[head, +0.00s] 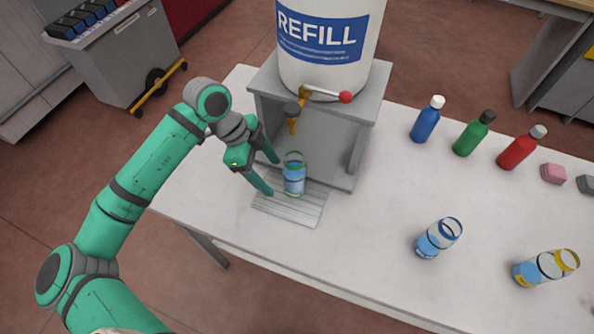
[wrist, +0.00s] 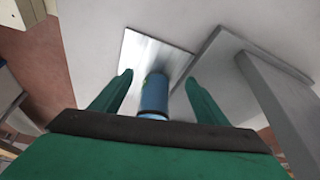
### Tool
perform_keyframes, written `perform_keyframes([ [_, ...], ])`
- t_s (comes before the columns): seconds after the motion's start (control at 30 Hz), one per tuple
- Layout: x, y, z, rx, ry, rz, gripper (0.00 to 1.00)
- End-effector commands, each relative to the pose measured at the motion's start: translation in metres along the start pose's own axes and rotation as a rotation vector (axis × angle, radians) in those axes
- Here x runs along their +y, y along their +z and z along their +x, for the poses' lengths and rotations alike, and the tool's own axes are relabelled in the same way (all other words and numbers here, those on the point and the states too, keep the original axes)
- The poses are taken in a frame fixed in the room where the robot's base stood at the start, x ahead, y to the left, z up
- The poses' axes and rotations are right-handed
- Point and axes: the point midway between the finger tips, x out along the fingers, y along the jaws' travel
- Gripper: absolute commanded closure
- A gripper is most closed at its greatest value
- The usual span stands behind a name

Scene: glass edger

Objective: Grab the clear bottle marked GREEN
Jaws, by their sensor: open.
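A clear bottle with a green rim (head: 294,176) and blue contents stands upright on the ribbed metal tray (head: 290,213), below the tap. I cannot read a GREEN mark on it. My gripper (head: 272,172) is open and comes at the bottle from the left. Its two fingers point toward the bottle, and the jaws are not closed on it. In the wrist view the bottle (wrist: 154,95) shows between the spread fingers of my gripper (wrist: 158,78), with space on both sides.
A REFILL tank (head: 325,45) with a tap (head: 293,115) sits on a grey stand (head: 335,150) close behind the bottle. To the right stand blue-rimmed (head: 438,238) and yellow-rimmed (head: 546,268) clear bottles, and blue (head: 426,122), green (head: 473,135) and red (head: 519,149) bottles. The table between is clear.

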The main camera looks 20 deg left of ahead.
Motion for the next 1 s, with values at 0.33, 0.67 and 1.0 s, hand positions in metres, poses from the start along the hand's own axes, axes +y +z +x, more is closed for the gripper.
perform_keyframes([
  [0.33, 0.000, -0.033, 0.014, -0.001, 0.001, 0.003, 0.32],
  [0.67, 0.001, -0.074, 0.031, -0.002, 0.003, 0.008, 0.32],
  [1.0, 0.001, -0.076, 0.044, -0.001, 0.001, 0.002, 0.32],
])
